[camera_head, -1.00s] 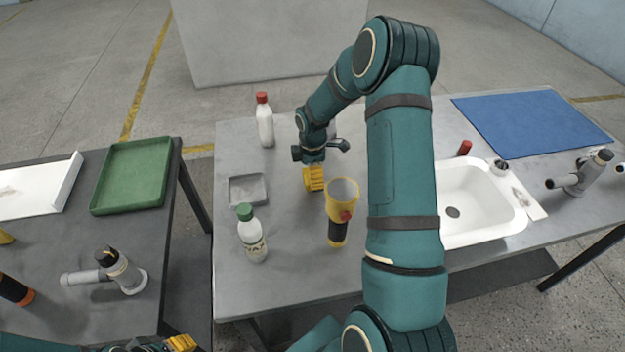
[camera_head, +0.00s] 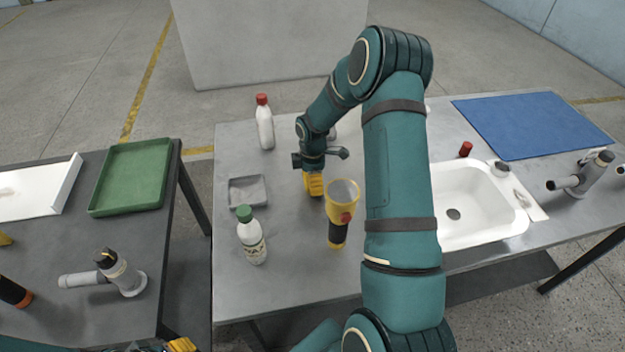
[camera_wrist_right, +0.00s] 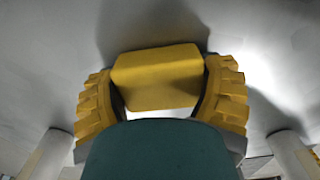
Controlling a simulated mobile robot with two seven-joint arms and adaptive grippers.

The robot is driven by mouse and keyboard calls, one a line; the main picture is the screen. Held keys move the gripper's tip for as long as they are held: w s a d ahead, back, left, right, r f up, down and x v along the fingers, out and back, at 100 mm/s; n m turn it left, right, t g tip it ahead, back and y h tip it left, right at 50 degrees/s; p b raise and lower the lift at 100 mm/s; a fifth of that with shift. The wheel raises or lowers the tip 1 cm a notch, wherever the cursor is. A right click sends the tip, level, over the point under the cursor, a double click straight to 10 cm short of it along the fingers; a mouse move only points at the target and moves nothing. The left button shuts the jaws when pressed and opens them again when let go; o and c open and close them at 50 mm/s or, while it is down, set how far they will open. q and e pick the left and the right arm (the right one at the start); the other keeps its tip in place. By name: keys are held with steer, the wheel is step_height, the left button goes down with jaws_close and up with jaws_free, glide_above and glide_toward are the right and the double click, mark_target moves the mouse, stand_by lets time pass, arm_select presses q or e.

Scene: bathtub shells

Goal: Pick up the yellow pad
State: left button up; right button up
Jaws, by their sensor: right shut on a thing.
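The yellow pad (camera_wrist_right: 157,77) shows in the right wrist view as a smooth block between the two ridged yellow fingers of my right gripper (camera_wrist_right: 160,95). The fingers are shut on it from both sides. In the head view my right gripper (camera_head: 313,184) points down at the grey table, left of the yellow flashlight, and hides the pad. Only a yellow tip of my left gripper (camera_head: 181,345) shows at the bottom edge, so its opening cannot be seen.
A yellow and black flashlight (camera_head: 340,205) stands close to the right gripper. A green-capped bottle (camera_head: 252,239), a grey tray (camera_head: 248,204) and a red-capped bottle (camera_head: 264,128) are to its left. A white sink (camera_head: 486,228) and blue mat (camera_head: 500,150) lie right.

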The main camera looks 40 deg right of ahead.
step_height(320, 180, up, 10)
steer(key=shift+p, duration=0.9)
steer(key=shift+r, duration=0.1)
steer(key=shift+c, duration=0.5)
